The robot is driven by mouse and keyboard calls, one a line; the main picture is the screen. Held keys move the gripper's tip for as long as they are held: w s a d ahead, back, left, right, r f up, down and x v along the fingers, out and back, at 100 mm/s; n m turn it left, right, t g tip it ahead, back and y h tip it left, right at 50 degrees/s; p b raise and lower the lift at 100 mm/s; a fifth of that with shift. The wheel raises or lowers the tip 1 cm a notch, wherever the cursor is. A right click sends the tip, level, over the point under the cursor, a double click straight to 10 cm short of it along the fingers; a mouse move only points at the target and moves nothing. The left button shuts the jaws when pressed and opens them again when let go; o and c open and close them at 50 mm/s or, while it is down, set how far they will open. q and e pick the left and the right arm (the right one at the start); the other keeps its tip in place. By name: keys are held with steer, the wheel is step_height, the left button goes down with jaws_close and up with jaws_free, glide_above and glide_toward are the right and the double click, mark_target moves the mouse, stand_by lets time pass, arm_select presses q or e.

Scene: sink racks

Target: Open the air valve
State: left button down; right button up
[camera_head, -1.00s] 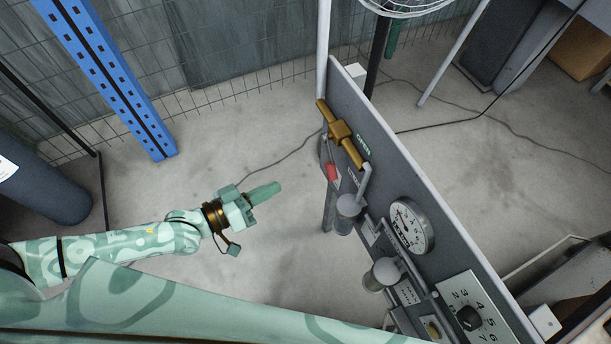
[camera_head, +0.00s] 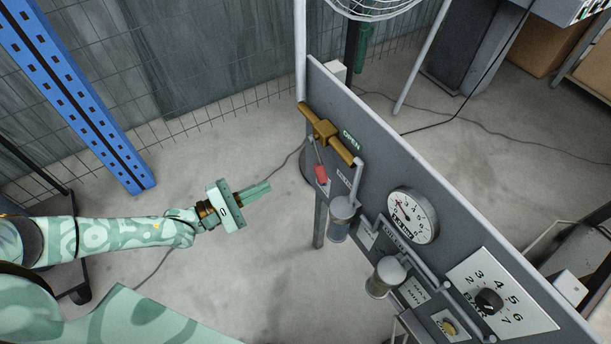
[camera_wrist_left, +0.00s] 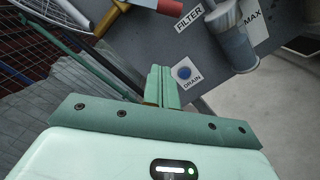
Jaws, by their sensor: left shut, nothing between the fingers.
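The air valve's brass handle (camera_head: 326,131) sits at the upper left of the grey panel (camera_head: 445,215), beside a green OPEN label (camera_head: 350,140). A red tag or lever (camera_head: 320,173) hangs just below it. In the left wrist view the brass handle (camera_wrist_left: 112,17) and the red piece (camera_wrist_left: 165,7) show at the top edge. My left gripper (camera_head: 268,187) is shut and empty, to the left of the panel and a little below the handle, apart from it. In the left wrist view its fingers (camera_wrist_left: 162,86) are together, with the panel's DRAIN button beyond. My right gripper is out of view.
A filter bowl (camera_head: 341,218), another bowl (camera_head: 385,277), a gauge (camera_head: 412,216) and a numbered knob (camera_head: 489,301) are on the panel. A blue post (camera_head: 75,90) and wire fence stand at the back left. The floor between arm and panel is clear.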

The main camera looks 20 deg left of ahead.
mark_target(317, 161)
arm_select(q)
steer(key=w+d+r, duration=0.2)
steer(key=w+d, duration=0.3)
steer(key=d, duration=0.4)
steer(key=shift+w+r+b, duration=0.25)
steer(key=shift+w+b, duration=0.05)
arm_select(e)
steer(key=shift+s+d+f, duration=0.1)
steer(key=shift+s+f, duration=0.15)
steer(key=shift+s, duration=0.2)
arm_select(q)
steer(key=shift+s+d+r+n, duration=0.1)
steer(key=shift+s+d+n, duration=0.1)
steer(key=shift+n, duration=0.2)
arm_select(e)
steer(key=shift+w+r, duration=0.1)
